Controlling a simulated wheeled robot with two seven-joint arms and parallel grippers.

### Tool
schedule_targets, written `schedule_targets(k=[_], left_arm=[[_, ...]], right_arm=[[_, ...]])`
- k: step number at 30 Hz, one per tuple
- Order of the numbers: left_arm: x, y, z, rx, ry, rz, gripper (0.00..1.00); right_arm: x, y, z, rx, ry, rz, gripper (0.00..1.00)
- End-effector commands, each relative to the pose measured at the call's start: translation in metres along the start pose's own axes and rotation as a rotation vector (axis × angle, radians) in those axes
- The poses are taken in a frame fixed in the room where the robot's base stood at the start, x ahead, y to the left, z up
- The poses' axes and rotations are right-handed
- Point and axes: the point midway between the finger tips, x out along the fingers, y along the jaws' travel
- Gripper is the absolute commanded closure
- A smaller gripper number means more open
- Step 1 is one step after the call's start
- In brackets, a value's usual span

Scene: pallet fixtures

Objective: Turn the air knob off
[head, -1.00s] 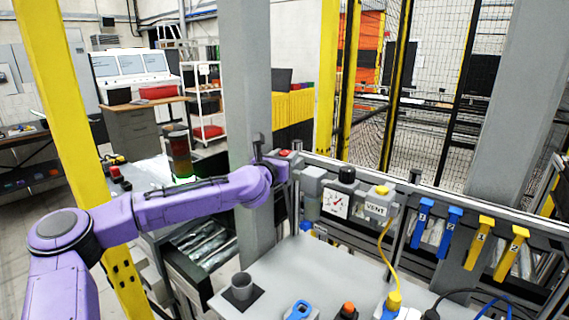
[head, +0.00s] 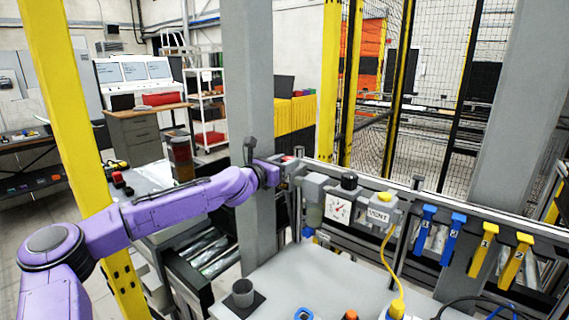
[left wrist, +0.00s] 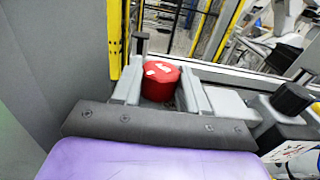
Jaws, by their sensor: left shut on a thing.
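A round red knob (left wrist: 160,80) with white marking on its top sits between the fingers of my left gripper (left wrist: 161,88) in the left wrist view. The gripper is shut on it, with one finger on each side. In the head view my left gripper (head: 284,168) is at the left end of the valve panel, by the grey post, and mostly hides the red knob (head: 287,158). The marking is too small to read, and I cannot tell how far the knob is turned. My right gripper is not in view.
Right of the knob are a gauge (head: 338,210), a black knob (head: 349,181) and a VENT box (head: 379,215) with a yellow top. A grey post (head: 248,80) stands close behind my wrist.

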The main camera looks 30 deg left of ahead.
Motion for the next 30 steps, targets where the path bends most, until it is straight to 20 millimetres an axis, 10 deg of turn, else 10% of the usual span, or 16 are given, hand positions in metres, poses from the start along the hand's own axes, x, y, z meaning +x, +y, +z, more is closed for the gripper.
schedule_targets(k=[3,14,30], left_arm=[[0.000,0.000,0.001,0.001,-0.001,0.000,0.31],[-0.007,0.001,0.002,-0.001,-0.003,0.002,0.31],[-0.102,0.001,0.001,-0.005,-0.001,0.001,0.31]], right_arm=[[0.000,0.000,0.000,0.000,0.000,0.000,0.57],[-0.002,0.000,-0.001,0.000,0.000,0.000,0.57],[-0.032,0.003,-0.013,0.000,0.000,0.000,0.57]])
